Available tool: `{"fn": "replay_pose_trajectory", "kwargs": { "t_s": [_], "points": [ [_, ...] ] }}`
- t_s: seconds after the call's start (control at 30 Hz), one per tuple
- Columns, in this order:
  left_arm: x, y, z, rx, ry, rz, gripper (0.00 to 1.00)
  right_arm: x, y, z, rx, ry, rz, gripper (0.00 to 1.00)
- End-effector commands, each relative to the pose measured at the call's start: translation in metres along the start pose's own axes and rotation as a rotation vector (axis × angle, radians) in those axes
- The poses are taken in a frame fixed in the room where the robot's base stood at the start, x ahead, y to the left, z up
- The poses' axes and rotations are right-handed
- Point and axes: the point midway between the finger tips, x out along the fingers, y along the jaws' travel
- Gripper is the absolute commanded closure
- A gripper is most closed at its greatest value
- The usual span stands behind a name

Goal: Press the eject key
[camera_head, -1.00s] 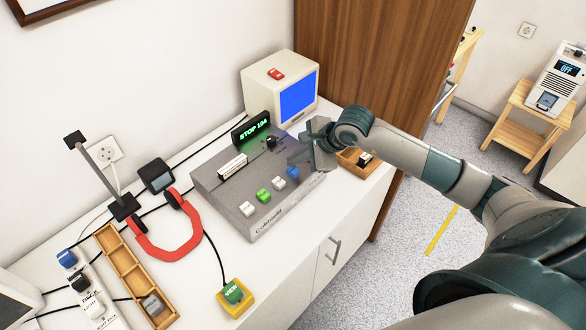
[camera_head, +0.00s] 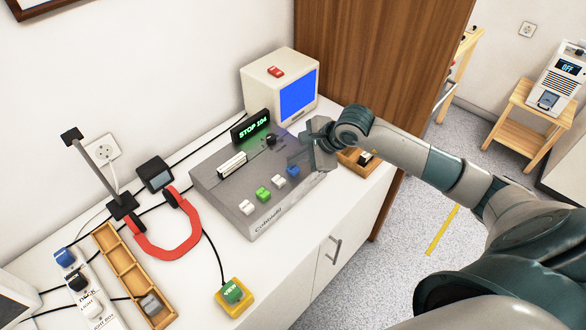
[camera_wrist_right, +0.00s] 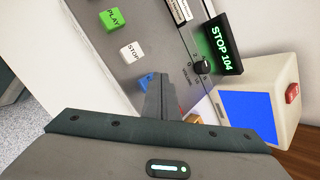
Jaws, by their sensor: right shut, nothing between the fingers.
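A grey deck (camera_head: 225,190) on the white cabinet has a row of keys along its front: a white key (camera_head: 246,207), a green PLAY key (camera_head: 263,194), a white STOP key (camera_head: 279,181) and a blue key (camera_head: 293,170). The blue key's lettering is not readable. In the right wrist view the blue key (camera_wrist_right: 146,80) is partly hidden by my fingers, beside the STOP key (camera_wrist_right: 131,51). My right gripper (camera_head: 298,159) is shut and empty, its tips close to the blue key; I cannot tell whether they touch it. My left gripper is not in view.
A lit display (camera_head: 251,129) reads STOP 104, beside a dark knob (camera_head: 270,140). A cream monitor (camera_head: 259,85) stands behind. A small wooden tray (camera_head: 352,165) is under my right wrist. Red headphones (camera_head: 163,250) and a yellow-based green button (camera_head: 234,293) lie left and front.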

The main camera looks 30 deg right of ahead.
Motion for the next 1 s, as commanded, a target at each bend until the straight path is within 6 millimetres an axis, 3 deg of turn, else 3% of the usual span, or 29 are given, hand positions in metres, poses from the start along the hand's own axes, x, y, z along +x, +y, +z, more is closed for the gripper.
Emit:
{"fn": "replay_pose_trajectory", "kwargs": {
  "t_s": [1.0],
  "points": [
    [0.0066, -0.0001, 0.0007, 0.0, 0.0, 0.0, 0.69, 0.0047, 0.0025, -0.0025, 0.0, 0.0, 0.0, 1.0]
  ]
}}
